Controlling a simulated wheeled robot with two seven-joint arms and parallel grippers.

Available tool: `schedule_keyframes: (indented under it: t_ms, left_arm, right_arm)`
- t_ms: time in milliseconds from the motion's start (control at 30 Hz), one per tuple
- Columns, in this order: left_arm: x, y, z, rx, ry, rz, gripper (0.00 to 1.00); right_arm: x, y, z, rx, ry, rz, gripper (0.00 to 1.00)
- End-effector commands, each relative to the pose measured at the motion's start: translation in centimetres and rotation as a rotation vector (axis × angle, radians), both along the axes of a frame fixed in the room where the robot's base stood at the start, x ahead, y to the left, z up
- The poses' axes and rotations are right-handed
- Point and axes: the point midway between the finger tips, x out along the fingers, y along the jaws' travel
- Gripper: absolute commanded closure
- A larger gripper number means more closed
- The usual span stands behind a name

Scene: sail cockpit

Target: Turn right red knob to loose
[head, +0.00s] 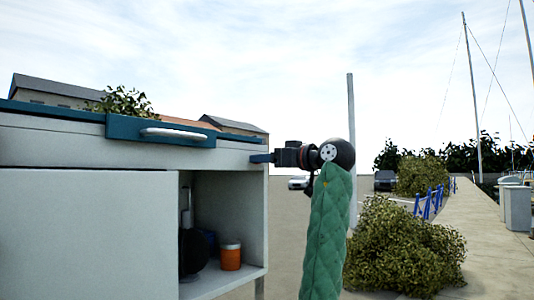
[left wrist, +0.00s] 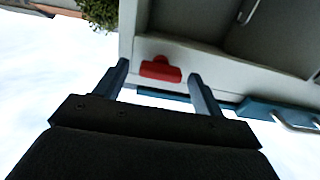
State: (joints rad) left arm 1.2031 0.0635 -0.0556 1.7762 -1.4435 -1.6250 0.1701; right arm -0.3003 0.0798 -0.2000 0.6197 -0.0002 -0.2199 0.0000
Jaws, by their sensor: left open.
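The red knob (left wrist: 160,68) shows in the left wrist view, on the pale end face of the cabinet (head: 88,225). It has a wide base and a narrower raised grip. In the head view the knob is hidden from sight. My left gripper (head: 261,158) is at the cabinet's upper right corner in the head view. In the left wrist view its two fingers are apart, with the knob between and just beyond their tips. I see no clear contact with the knob. My right gripper is in neither view.
The cabinet's open compartment holds an orange jar (head: 230,256) and a dark round object (head: 194,250). A blue front panel with a white handle (head: 172,134) runs along the top. Bushes (head: 405,245) and a paved walkway (head: 470,225) lie to the right.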

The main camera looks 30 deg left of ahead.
Motion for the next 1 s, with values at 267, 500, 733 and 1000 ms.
schedule_keyframes:
  t_ms: [267, 500, 733, 1000]
  left_arm:
    - [0.08, 0.82, -0.07, 0.0, 0.001, -0.001, 0.31]
    - [0.08, 0.82, -0.08, 0.0, 0.001, -0.001, 0.45]
    - [0.09, 0.81, -0.07, 0.0, 0.001, -0.001, 0.76]
    - [0.07, 0.81, -0.25, -0.002, -0.028, -0.001, 0.76]
  right_arm:
    - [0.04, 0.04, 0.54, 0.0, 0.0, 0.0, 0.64]
    - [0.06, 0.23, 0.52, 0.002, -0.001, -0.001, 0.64]
    - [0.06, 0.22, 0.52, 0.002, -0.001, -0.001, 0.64]
    - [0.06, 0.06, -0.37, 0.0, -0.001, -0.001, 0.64]
